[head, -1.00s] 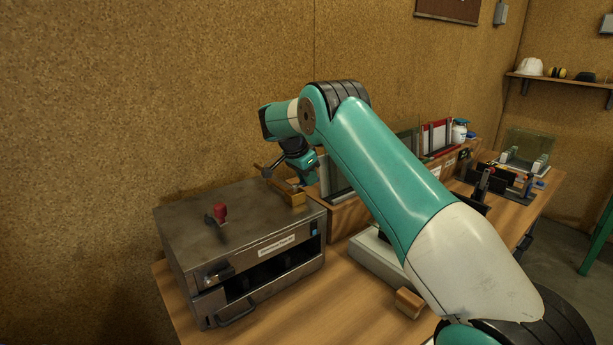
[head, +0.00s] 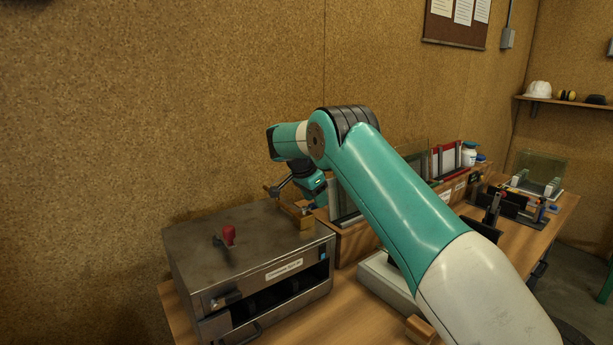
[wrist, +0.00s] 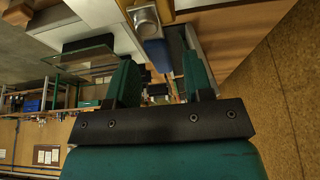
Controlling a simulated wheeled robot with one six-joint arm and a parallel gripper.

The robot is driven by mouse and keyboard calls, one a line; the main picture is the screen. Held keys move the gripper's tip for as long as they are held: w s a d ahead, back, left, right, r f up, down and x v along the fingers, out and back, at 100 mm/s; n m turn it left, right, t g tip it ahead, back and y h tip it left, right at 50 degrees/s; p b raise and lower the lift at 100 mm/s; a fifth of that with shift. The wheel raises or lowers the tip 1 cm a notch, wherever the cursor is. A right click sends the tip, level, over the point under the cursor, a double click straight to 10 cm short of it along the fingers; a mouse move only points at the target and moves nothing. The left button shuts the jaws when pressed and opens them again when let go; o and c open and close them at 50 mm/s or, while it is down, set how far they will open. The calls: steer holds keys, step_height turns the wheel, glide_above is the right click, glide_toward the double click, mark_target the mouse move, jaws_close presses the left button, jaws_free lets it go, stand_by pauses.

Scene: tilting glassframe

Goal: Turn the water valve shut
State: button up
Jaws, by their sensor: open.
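A red-handled fitting (head: 229,235) stands on top of a dark metal box (head: 195,240) in the head view; I cannot tell whether it is the water valve. A small brass-coloured block (head: 304,222) sits at the box's back right corner, just below my gripper (head: 312,203). My gripper's fingers are partly hidden and small there. In the wrist view my gripper (wrist: 162,84) has its two green fingers spread apart with nothing held between them. A silver round part (wrist: 145,14) and a blue piece (wrist: 157,54) show beyond the fingers.
A wooden rack (head: 355,240) with upright panels stands right of the box, beside my arm. Clamps and a glass pane (head: 540,168) are farther along the bench. A cork-like wall (head: 150,110) is close behind. Bare bench (head: 345,320) shows in front.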

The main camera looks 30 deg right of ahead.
steer(key=p+v, duration=0.8)
steer(key=v, duration=0.8)
steer(key=shift+a, duration=0.15)
steer(key=shift+r, duration=0.1)
steer(key=s+a+n+t+y+b, duration=0.25)
steer(key=s+a+n+b, duration=0.45)
steer(key=s+a+n, duration=0.6)
steer(key=s+a+f+n+y+b, duration=0.1)
steer(key=s+a+n, duration=0.3)
steer(key=s, duration=0.5)
steer(key=s+a+f+n+g+y+b, duration=0.1)
steer(key=s+a+f+n+y, duration=0.2)
steer(key=s, duration=0.7)
steer(key=s+a+f+n+g+y+b, duration=0.1)
steer(key=s+a+f+n+y+b, duration=0.1)
steer(key=s+a, duration=0.5)
steer(key=s+f+n, duration=0.1)
steer(key=s+n, duration=0.1)
steer(key=shift+s+f+n, duration=0.2)
steer(key=shift+n, duration=0.2)
